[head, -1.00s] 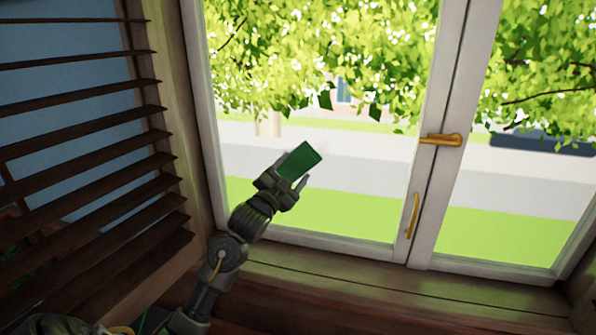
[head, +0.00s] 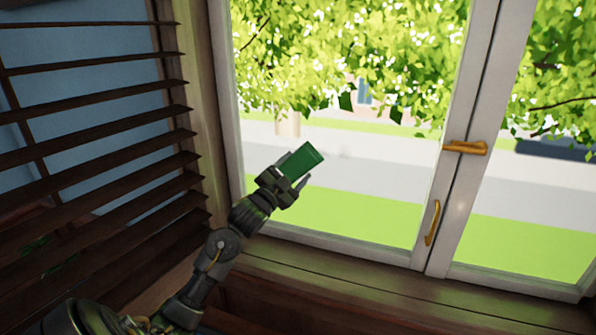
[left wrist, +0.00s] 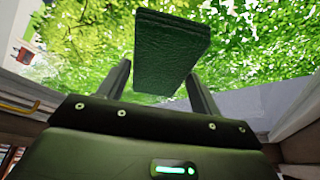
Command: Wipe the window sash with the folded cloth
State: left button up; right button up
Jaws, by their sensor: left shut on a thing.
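The folded cloth (head: 302,161) is dark green and flat-sided. My left gripper (head: 296,177) is shut on it and holds it up in front of the left window pane in the head view. In the left wrist view the cloth (left wrist: 168,52) stands out between the two fingers of the gripper (left wrist: 158,92), with leaves behind it. The window sash (head: 341,246) has a white frame around the glass. I cannot tell whether the cloth touches the glass. My right gripper is not in view.
Dark slatted shutters (head: 95,125) stand at the left. A brass handle (head: 465,147) and a smaller brass pull (head: 432,222) stick out from the middle window frame. A wooden sill (head: 330,275) runs below the window and looks clear.

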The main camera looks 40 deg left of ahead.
aim_at(311, 158)
pick_arm(q)
jog(key=shift+r+p, duration=1.45)
jog(key=shift+r, duration=0.1)
jog(key=shift+f, duration=0.1)
jog(key=shift+w+d, duration=0.35)
jog(key=shift+d, duration=0.5)
jog(key=shift+w+d, duration=0.3)
jog(key=shift+d, duration=0.55)
jog(key=shift+w+d, duration=0.3)
jog(key=shift+d, duration=0.6)
jog(key=shift+w+d, duration=0.3)
jog(key=shift+d, duration=0.55)
jog(key=shift+d, duration=0.1)
